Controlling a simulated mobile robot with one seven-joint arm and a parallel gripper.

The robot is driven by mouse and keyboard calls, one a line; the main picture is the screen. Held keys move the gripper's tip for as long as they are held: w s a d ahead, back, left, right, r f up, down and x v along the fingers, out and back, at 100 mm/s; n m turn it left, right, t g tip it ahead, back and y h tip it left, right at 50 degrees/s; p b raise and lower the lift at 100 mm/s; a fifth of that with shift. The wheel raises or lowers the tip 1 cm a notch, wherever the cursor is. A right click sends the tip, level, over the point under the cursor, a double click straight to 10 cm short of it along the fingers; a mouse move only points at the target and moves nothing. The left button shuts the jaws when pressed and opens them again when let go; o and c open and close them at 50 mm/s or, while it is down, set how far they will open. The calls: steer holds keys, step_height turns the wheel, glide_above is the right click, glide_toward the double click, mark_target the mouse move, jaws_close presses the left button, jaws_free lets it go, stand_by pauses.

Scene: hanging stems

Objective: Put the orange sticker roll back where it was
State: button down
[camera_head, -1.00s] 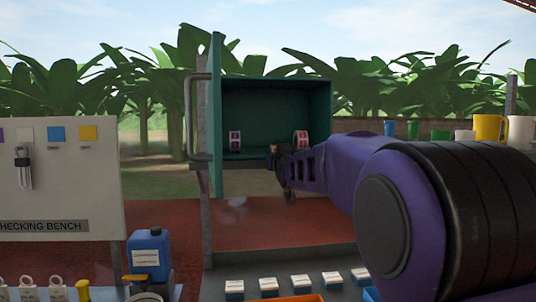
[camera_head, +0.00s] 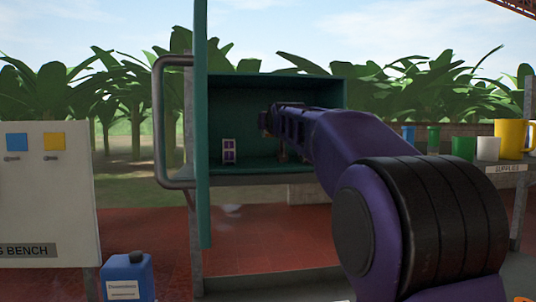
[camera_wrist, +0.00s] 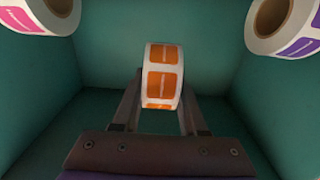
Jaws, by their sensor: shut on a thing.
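The orange sticker roll (camera_wrist: 163,75), white with orange labels, is between the two fingers of my gripper (camera_wrist: 160,95) in the wrist view. My gripper is shut on it and is inside the teal cabinet (camera_head: 335,120). In the head view my gripper (camera_head: 267,119) is at the cabinet's opening, higher than the purple roll. I cannot make out the orange roll there. In the wrist view the roll looks clear of the two other rolls. Whether it touches a cabinet surface is unclear.
A purple sticker roll (camera_head: 229,151) stands on the cabinet floor and also shows in the wrist view (camera_wrist: 290,25). A pink roll (camera_wrist: 45,15) is opposite, with room between them. The cabinet's open door (camera_head: 201,120) with a grey handle (camera_head: 161,120) stands at left.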

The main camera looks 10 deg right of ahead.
steer(key=shift+f+b, duration=0.35)
steer(key=shift+f, duration=3.15)
steer(key=shift+f, duration=0.25)
steer(key=shift+c, duration=2.2)
jaws_free()
steer(key=shift+r, duration=0.25)
